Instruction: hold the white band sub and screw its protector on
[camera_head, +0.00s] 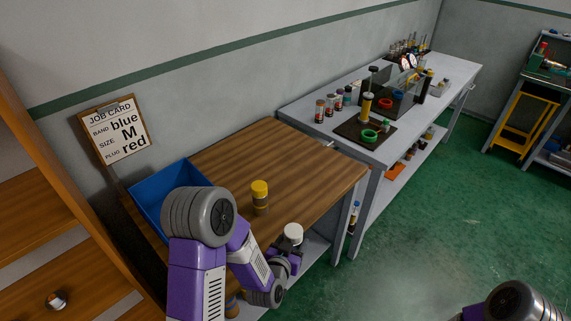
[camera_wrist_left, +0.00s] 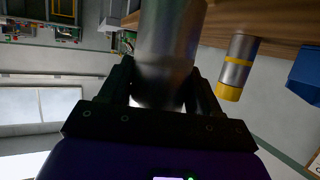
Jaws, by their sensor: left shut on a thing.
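My left gripper (camera_head: 284,262) is shut on a grey metal cylinder, which fills the middle of the left wrist view (camera_wrist_left: 170,45) between the two fingers (camera_wrist_left: 165,95). In the head view the held piece has a white top (camera_head: 293,232) and is held upright beside the wooden bench's right front edge. I cannot tell whether the white is a band or a protector, and its lower part is hidden by the gripper. A sub with a yellow band and yellow cap (camera_head: 260,197) stands apart on the bench; it also shows in the left wrist view (camera_wrist_left: 236,68). My right gripper is out of view.
A blue bin (camera_head: 165,190) stands on the wooden bench (camera_head: 300,150), which is clear around the yellow-capped sub. A job card (camera_head: 118,130) hangs on the wall. The grey bench (camera_head: 445,80) holds several bottles and fixtures. A small piece (camera_head: 57,300) sits on the left shelf.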

